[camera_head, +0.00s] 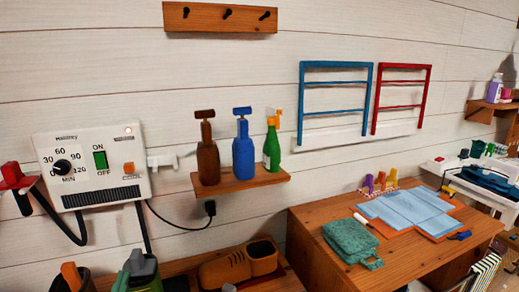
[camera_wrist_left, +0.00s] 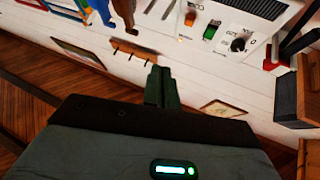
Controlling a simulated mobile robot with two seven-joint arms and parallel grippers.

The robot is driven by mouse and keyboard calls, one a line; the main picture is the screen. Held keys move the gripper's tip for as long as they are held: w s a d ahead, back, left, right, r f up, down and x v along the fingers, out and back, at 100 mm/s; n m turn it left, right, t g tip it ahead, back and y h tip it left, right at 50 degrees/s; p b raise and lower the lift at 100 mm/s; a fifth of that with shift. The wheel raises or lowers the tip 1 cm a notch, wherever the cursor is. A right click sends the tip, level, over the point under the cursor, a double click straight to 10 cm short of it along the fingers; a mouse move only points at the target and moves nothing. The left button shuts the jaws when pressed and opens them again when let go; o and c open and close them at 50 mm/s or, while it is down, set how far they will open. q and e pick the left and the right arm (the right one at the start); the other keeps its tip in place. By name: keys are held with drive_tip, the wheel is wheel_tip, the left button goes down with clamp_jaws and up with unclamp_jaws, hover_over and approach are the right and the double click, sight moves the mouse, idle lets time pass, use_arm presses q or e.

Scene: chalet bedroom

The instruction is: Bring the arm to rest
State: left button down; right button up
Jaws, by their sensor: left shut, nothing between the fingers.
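My left gripper (camera_wrist_left: 162,72) shows in the left wrist view. Its two dark green fingers are together, with nothing held between them. The fingers point toward the white plank wall, which appears upside down in this view. In the head view I cannot clearly pick the gripper out from the dark and green shapes at the lower left edge. My right gripper is in neither view.
A white timer box (camera_head: 92,165) hangs on the wall, with a red nozzle (camera_head: 15,177) on a hose beside it. A small shelf (camera_head: 240,187) holds bottles. Brown shoes (camera_head: 225,270) lie below. A wooden desk (camera_head: 395,255) at the right carries a teal cloth (camera_head: 350,240).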

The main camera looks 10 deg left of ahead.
use_arm(q)
drive_tip(key=s+d+f+m+g+h+p, duration=0.1)
drive_tip(key=s+d+f+g+h, duration=0.1)
drive_tip(key=s+d+f+g, duration=0.35)
drive_tip(key=s+d+f+g+h+p, duration=0.1)
drive_tip(key=s+d+f+g, duration=0.1)
drive_tip(key=s+f, duration=0.6)
drive_tip(key=s+d+f+m+g+h+p, duration=0.1)
drive_tip(key=s+d+f+g+h, duration=0.1)
drive_tip(key=s+d+f+g, duration=0.35)
drive_tip(key=s+d+f+n+g+p, duration=0.1)
drive_tip(key=s+f+g, duration=0.1)
drive_tip(key=s+f, duration=0.5)
drive_tip(key=s, duration=0.4)
drive_tip(key=shift+s+f, duration=0.15)
drive_tip(key=shift+f, duration=0.25)
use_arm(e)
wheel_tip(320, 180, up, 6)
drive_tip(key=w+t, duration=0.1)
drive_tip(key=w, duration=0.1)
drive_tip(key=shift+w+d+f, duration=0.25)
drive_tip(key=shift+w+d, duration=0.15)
